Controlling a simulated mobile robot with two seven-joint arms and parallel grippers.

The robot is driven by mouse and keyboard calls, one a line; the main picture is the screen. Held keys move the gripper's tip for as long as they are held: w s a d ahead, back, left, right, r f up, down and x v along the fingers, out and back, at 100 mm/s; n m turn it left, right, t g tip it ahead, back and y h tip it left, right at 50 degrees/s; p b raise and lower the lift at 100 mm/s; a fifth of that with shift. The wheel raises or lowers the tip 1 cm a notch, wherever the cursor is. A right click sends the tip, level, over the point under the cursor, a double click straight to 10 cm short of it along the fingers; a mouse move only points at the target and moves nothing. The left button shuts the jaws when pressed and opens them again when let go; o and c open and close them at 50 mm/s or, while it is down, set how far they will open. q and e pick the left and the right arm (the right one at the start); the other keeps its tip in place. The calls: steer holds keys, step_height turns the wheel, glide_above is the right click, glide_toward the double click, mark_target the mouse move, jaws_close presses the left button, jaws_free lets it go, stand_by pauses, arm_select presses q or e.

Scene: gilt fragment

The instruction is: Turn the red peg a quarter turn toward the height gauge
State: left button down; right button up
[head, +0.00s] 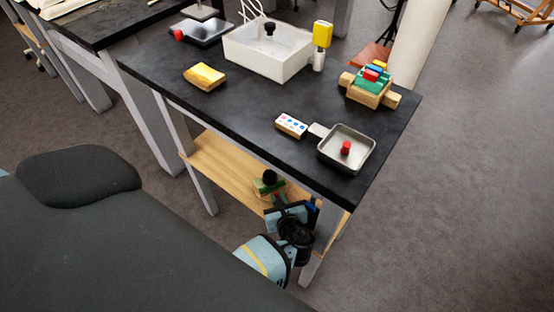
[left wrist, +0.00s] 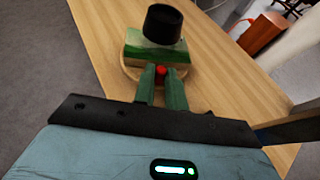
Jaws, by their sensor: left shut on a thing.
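A red peg (left wrist: 161,71) shows between the fingertips of my left gripper (left wrist: 162,84), at the front of a green block (left wrist: 150,55) on a round wooden base (left wrist: 132,73). A black cylinder (left wrist: 163,23) stands on the block. In the head view this block (head: 262,186) is on the low wooden shelf, with my left gripper (head: 279,203) reaching it from below in the picture. The gripper is shut on the peg, and the fingers hide most of it. I cannot tell which thing is the height gauge. My right gripper is not in view.
Above the shelf (head: 222,158) is a dark tabletop (head: 225,116) with a white bin (head: 262,66), a metal pan (head: 335,163) with a red piece, a dotted block (head: 291,125), a yellow block (head: 205,75) and a wooden toy (head: 367,95). A table leg (head: 309,268) stands close to my gripper.

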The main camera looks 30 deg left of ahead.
arm_select(q)
steer(key=shift+w+r, duration=0.1)
steer(key=shift+w, duration=0.05)
stand_by(0.3)
steer(key=c, duration=1.5)
jaws_free()
steer(key=shift+o, duration=0.2)
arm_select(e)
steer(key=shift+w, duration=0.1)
